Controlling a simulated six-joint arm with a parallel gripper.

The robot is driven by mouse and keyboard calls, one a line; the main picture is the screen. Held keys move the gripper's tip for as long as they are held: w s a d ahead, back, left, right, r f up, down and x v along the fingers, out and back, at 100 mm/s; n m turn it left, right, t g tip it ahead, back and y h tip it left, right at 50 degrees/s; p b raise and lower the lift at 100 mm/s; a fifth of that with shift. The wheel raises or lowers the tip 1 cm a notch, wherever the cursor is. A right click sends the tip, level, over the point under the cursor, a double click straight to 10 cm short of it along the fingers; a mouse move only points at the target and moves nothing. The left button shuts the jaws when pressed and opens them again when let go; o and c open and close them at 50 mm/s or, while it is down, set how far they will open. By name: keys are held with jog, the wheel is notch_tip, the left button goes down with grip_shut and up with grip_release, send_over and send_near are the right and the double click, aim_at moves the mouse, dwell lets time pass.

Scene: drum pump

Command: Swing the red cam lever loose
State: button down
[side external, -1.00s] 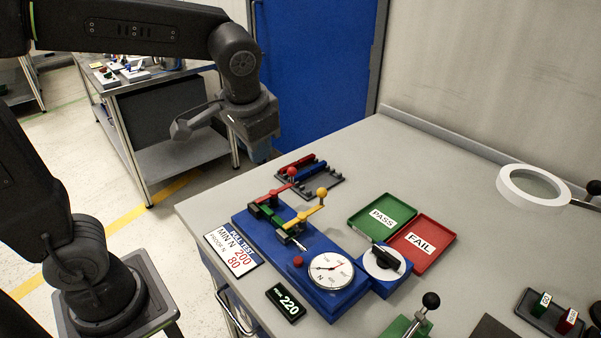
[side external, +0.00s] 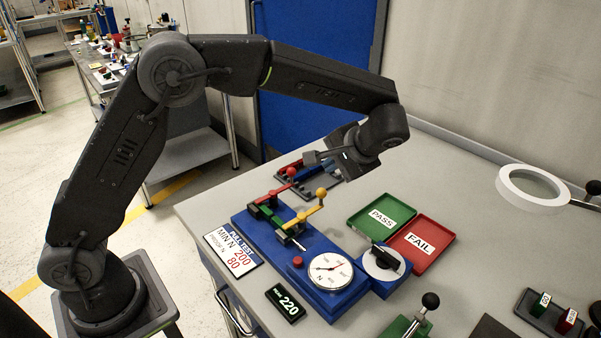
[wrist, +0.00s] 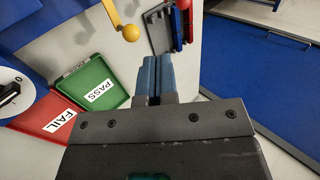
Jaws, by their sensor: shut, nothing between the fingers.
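The red cam lever (side external: 278,191) with a red ball knob (side external: 291,172) lies at the far end of the blue pull-test fixture (side external: 247,222). A yellow lever (side external: 303,216) with a yellow ball (side external: 321,192) is in front of it. My gripper (side external: 325,170) hangs above the bench, to the right of the red knob and apart from it. In the wrist view its blue fingers (wrist: 154,78) are together and empty. The red knob (wrist: 184,4) shows at the top edge there, and the yellow ball (wrist: 131,32) at upper left.
A rack with red and blue pieces (wrist: 172,35) lies behind the fixture, near my gripper. The green PASS tray (side external: 362,222) and red FAIL tray (side external: 440,248) sit to the right. A dial gauge (side external: 330,271) is at the fixture's near end.

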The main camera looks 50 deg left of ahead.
jog(key=a+r+x, duration=0.1)
jog(key=a+x, duration=0.1)
jog(key=x, duration=1.1)
jog(key=shift+r, duration=0.3)
jog(key=shift+a, duration=0.1)
